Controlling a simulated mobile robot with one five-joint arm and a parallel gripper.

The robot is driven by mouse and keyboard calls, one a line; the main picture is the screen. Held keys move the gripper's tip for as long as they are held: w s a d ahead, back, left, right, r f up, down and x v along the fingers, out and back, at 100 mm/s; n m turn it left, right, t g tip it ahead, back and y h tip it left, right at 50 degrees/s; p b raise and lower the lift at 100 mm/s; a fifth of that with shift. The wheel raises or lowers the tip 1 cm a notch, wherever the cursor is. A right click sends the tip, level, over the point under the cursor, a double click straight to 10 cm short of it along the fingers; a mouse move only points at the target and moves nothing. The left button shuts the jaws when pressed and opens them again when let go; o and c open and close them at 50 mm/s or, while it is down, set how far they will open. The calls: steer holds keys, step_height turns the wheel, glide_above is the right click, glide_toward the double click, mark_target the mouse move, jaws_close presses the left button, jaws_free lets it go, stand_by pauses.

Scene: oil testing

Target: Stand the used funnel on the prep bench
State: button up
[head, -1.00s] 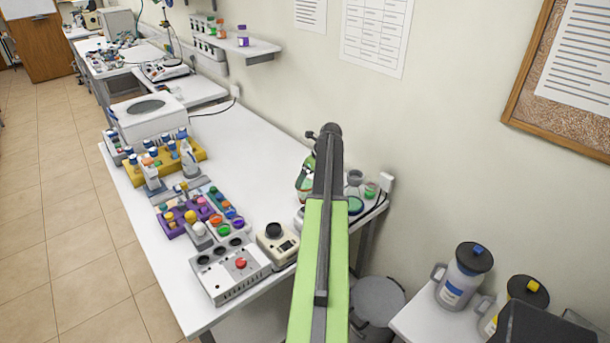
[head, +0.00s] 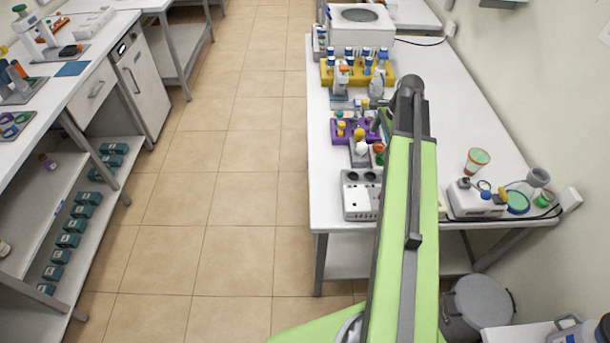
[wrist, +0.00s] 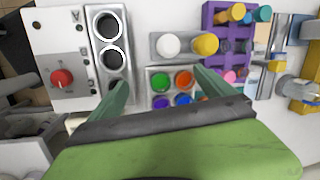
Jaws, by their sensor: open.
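No thing shows clearly as the used funnel. I cannot tell which bench is the prep bench. My gripper (wrist: 162,78) is open, its two fingers pointing down over the bench items. Between and beyond the fingers are a block with coloured caps (wrist: 170,88) and a grey holder (wrist: 185,45) with a white and a yellow cap. In the head view my arm hides most of the gripper.
The bench also carries a purple rack (wrist: 228,30), a control box with a red knob (wrist: 62,78), a yellow rack (head: 388,78) and a small white device (head: 470,203). A left bench (head: 50,95) has shelves below. The tiled floor between is clear.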

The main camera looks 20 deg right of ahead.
steer(key=s+a+n+g, duration=0.1)
steer(key=s+a+n, duration=0.2)
steer(key=a+n, duration=0.6)
steer(key=s+a+n+g+h, duration=0.1)
steer(key=a+n, duration=0.9)
steer(key=a, duration=1.4)
steer(key=shift+s+a+f, duration=0.2)
steer(key=shift+s, duration=0.7)
